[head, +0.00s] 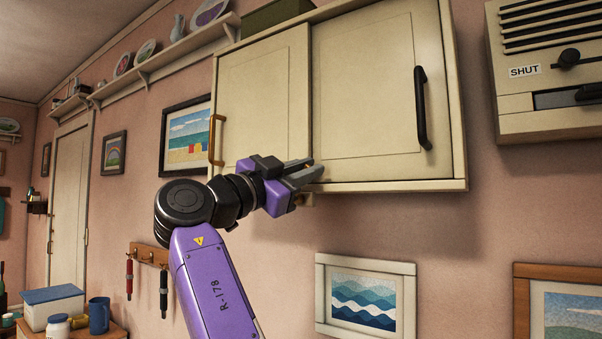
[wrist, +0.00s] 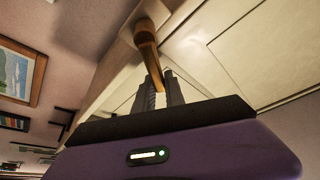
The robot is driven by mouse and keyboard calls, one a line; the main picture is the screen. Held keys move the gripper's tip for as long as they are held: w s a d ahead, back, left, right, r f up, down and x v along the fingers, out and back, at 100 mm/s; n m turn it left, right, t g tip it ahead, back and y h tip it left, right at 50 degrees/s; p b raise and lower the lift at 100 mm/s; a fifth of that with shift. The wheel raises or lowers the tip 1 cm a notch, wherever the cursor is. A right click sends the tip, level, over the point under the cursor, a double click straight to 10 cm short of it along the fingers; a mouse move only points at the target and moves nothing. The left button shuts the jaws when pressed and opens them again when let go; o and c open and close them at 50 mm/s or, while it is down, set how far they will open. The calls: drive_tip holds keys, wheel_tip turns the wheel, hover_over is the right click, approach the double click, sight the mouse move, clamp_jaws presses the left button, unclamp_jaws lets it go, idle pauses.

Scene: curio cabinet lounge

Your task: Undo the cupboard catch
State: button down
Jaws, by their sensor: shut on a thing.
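The cream wall cupboard (head: 370,90) has two doors, which look closed. Its left door (head: 262,95) has a brass-coloured handle (head: 216,140), and its right door has a black handle (head: 421,108). My gripper (head: 311,170) is at the cupboard's lower edge, near where the doors meet. In the wrist view a brown catch (wrist: 146,38) sits at the cupboard's edge, and its end runs down between my gripper's fingers (wrist: 164,88), which are shut on it. A small brown part of it shows under the cupboard in the head view (head: 308,199). The gripped end is partly hidden by the fingers.
A wall unit labelled SHUT (head: 545,75) hangs to the right of the cupboard. A framed wave picture (head: 366,297) hangs below, and a beach picture (head: 187,137) hangs to the left. A shelf (head: 165,62) with plates runs along the left wall.

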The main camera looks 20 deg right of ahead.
drive_tip(key=shift+s+d+f+m+g, duration=0.2)
drive_tip(key=shift+m+g, duration=0.15)
drive_tip(key=shift+m, duration=0.4)
drive_tip(key=shift+s+d+f+m+g, duration=0.1)
drive_tip(key=shift+s+f+m+g, duration=0.2)
drive_tip(key=shift+m, duration=0.45)
drive_tip(key=shift+w, duration=0.1)
drive_tip(key=c, duration=1.4)
unclamp_jaws()
drive_tip(key=b+v, duration=0.1)
drive_tip(key=v, duration=0.6)
drive_tip(key=shift+a+b, duration=0.35)
drive_tip(key=shift+a, duration=0.05)
